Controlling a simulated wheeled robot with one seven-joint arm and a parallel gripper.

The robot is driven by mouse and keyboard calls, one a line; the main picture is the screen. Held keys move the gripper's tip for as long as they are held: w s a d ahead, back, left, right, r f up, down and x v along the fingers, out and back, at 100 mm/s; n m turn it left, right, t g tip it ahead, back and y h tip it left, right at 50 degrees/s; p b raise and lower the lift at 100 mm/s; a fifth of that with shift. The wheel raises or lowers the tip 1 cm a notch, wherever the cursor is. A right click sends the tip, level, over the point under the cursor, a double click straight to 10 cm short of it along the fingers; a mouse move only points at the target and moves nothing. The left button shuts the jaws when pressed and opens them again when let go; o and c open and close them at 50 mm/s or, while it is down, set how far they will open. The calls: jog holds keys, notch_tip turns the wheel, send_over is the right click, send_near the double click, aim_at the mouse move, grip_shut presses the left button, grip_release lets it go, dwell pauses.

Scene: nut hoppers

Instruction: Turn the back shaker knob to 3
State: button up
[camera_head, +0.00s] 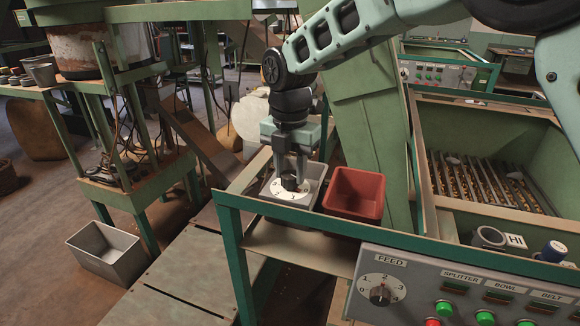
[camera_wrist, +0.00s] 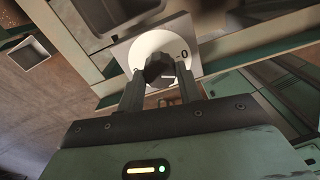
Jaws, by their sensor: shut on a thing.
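The back shaker knob (camera_wrist: 158,69) is dark and sits at the centre of a round white dial. In the head view this knob (camera_head: 289,182) is between my fingertips, and its white dial (camera_head: 275,187) is on a pale grey box beside a red bin. My gripper (camera_head: 291,181) points down and is shut on the knob. In the wrist view my gripper (camera_wrist: 160,79) has one finger on each side of it. A 0 shows at the dial's right; most other marks are hidden or too small, and I cannot tell the pointer's setting.
The red bin (camera_head: 355,193) stands close to the right of my gripper. A front panel has a FEED knob (camera_head: 380,293) and several buttons. A large green hopper (camera_head: 480,125) with a slatted bed is at the right. A grey bin (camera_head: 106,252) stands on the floor.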

jog(key=m, duration=0.3)
jog(key=shift+m, duration=0.4)
jog(key=m, duration=0.4)
jog(key=shift+w+m+p, duration=0.1)
jog(key=shift+m+p, duration=0.2)
jog(key=shift+p, duration=0.05)
jog(key=m, duration=1.8)
jog(key=shift+m, duration=0.4)
jog(key=shift+m+p, duration=0.3)
jog(key=shift+m, duration=1.6)
